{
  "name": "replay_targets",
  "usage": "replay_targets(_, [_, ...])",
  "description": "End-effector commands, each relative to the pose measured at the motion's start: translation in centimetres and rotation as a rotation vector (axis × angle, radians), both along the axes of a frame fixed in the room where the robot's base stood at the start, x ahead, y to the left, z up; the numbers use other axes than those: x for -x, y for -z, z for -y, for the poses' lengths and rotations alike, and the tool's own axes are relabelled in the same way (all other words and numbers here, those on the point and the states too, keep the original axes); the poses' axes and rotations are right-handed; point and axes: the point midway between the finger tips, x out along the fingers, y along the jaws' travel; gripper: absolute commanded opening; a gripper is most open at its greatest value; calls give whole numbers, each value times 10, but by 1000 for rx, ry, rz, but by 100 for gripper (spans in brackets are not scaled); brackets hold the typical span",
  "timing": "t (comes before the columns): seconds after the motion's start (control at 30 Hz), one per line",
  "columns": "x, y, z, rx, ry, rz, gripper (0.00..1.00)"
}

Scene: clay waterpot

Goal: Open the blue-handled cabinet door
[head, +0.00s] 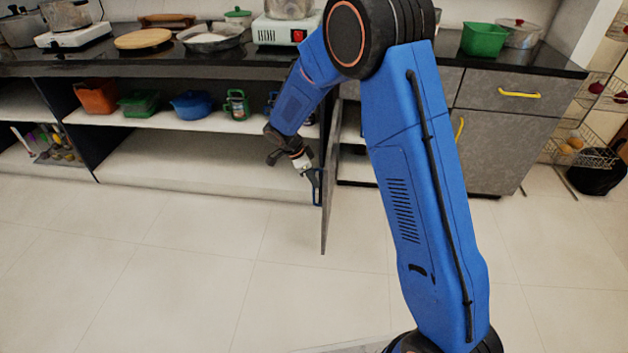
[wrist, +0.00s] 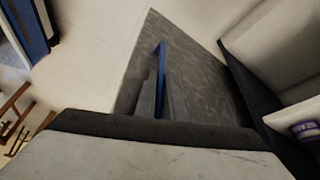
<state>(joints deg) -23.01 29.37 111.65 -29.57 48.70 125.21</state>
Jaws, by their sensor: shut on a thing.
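The grey cabinet door (head: 329,205) stands swung out from the lower counter, seen nearly edge-on in the head view. Its blue handle (head: 319,188) is on the left-facing side of the panel. My gripper (head: 310,172) is at that handle, shut on it. In the wrist view the grey door panel (wrist: 198,75) fills the middle, and the blue handle (wrist: 161,60) runs down between the two fingers of my gripper (wrist: 160,95). The lower part of the handle is hidden by the fingers.
Left of the door an open shelf (head: 200,120) holds several pots and containers. Right of it are a grey drawer and door with yellow handles (head: 519,93). A wire rack (head: 585,150) stands far right. The tiled floor (head: 190,270) in front is clear.

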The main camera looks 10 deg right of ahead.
Motion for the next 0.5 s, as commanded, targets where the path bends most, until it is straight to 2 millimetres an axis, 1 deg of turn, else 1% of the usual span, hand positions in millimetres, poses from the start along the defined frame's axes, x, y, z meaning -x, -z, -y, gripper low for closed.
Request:
replay_targets(0.03, [-6,-3,2,-1,-3,11,0])
replay_targets(0.07, [-6,-3,2,-1,-3,11,17])
replay_targets(0.1, [-6,-3,2,-1,-3,11,26])
replay_targets(0.13, [-5,-3,2,-1,-3,10,28])
replay_targets(0.37, [-3,-2,1,0,-2,5,28])
replay_targets(0.5, [-2,-5,-1,0,-1,5,28])
